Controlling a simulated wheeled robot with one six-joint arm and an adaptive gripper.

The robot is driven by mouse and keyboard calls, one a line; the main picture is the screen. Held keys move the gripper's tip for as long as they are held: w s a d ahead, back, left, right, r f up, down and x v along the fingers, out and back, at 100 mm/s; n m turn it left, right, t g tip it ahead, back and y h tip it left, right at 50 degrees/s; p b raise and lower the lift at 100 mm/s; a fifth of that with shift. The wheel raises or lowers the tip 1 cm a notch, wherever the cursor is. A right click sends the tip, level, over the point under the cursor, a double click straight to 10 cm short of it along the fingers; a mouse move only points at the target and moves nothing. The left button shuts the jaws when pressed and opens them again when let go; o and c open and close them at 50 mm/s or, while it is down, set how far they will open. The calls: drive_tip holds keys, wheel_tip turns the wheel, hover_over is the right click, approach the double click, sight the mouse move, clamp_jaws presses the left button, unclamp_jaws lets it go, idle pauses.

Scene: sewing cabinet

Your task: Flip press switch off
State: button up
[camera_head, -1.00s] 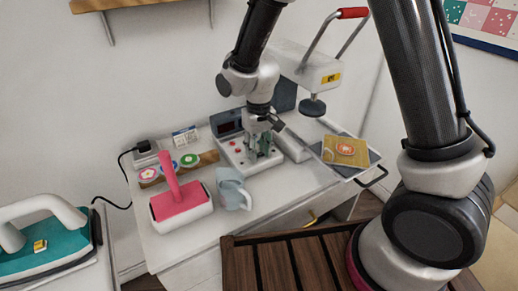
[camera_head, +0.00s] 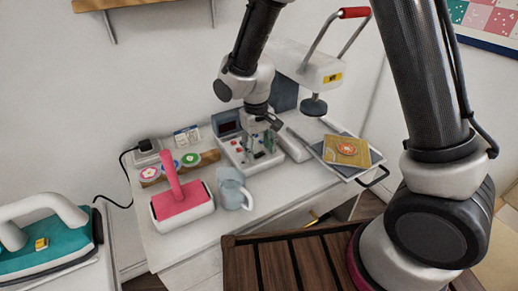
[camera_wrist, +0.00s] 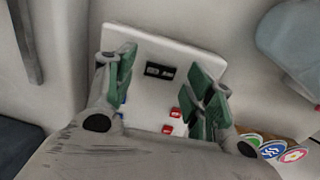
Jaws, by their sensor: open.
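The press (camera_head: 308,68) stands at the back of the white table, with a red-handled lever and a round dark foot. Its pale control panel (camera_head: 233,152) lies in front of a dark display. In the wrist view the panel (camera_wrist: 145,100) carries a small black rocker switch (camera_wrist: 160,71) and red buttons (camera_wrist: 171,121). I cannot tell the switch's position. My gripper (camera_head: 263,143) hangs over the panel, pointing down. In the wrist view its green-padded fingers (camera_wrist: 165,78) are apart, one on each side of the switch, with nothing between them. Contact with the panel cannot be told.
A pink-topped roller or stamp (camera_head: 180,204) and a pale blue jug (camera_head: 232,188) stand in front of the panel. Round patches (camera_head: 190,160) lie to the left. A patch on tan cloth (camera_head: 347,150) is at the right. A teal iron (camera_head: 45,243) is far left.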

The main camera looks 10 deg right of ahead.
sight(257, 156)
wheel_tip(257, 156, up, 12)
drive_tip(key=shift+a+f, duration=0.2)
drive_tip(key=shift+a, duration=0.1)
drive_tip(key=shift+s, duration=0.15)
